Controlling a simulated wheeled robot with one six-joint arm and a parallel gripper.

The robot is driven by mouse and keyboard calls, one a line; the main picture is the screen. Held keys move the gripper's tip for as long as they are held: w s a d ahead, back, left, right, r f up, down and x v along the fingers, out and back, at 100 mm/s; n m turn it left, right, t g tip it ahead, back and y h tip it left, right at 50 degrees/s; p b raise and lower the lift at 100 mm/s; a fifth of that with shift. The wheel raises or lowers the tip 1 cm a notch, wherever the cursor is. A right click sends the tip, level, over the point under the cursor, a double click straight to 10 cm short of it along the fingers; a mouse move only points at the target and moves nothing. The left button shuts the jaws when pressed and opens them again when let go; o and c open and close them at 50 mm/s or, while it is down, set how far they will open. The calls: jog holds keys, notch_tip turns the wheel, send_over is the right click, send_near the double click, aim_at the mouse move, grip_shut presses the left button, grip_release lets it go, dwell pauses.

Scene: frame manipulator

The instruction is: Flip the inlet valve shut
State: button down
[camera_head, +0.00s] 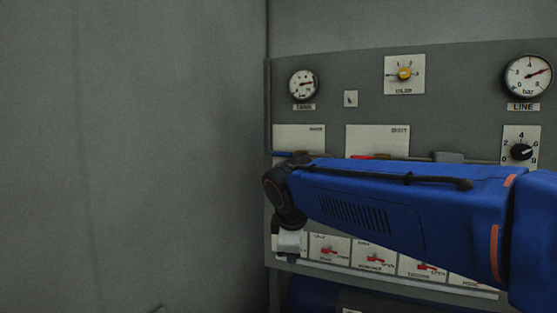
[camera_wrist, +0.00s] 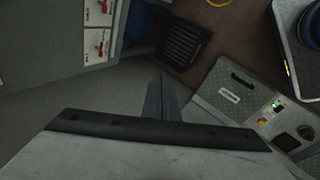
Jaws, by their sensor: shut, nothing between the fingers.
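A grey panel (camera_head: 450,90) carries a pipe with a blue lever (camera_head: 283,153) at the left and a red lever (camera_head: 361,156) right of it. Both lie about level along the pipe, under white label plates too small to read, so I cannot tell which is the inlet valve. My blue arm crosses in front and hides part of the pipe and panel. My gripper (camera_head: 289,257) points down at the panel's lower left, below the blue lever. In the wrist view my gripper's fingers (camera_wrist: 160,95) are together and empty, with no lever between them.
A row of red switches (camera_head: 375,259) runs along the panel's bottom; some show in the wrist view (camera_wrist: 100,47). Gauges and knobs sit above. A plain grey wall (camera_head: 130,150) is at left. A grey box (camera_wrist: 240,98) with a green light is at right in the wrist view.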

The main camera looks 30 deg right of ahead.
aim_at(286, 155)
jog(key=w+d+r+n+t+h, duration=0.1)
jog(key=w+d+r+n+h, duration=0.2)
jog(key=w+r+n, duration=0.4)
jog(key=w+d+r+n+h, duration=0.3)
jog(key=w+r+n, duration=0.5)
jog(key=w+r, duration=0.5)
jog(key=w+d, duration=0.1)
jog(key=w, duration=0.7)
jog(key=shift+w+d+r+t, duration=0.2)
jog(key=shift+w+d+t, duration=0.1)
jog(key=shift+t, duration=0.1)
jog(key=shift+f, duration=0.1)
jog(key=x, duration=1)
jog(key=shift+w+d+r, duration=0.1)
jog(key=shift+d+r, duration=0.05)
jog(key=shift+r, duration=0.85)
jog(key=shift+w+d+r, duration=0.1)
jog(key=shift+d+r, duration=0.05)
jog(key=shift+r, duration=0.8)
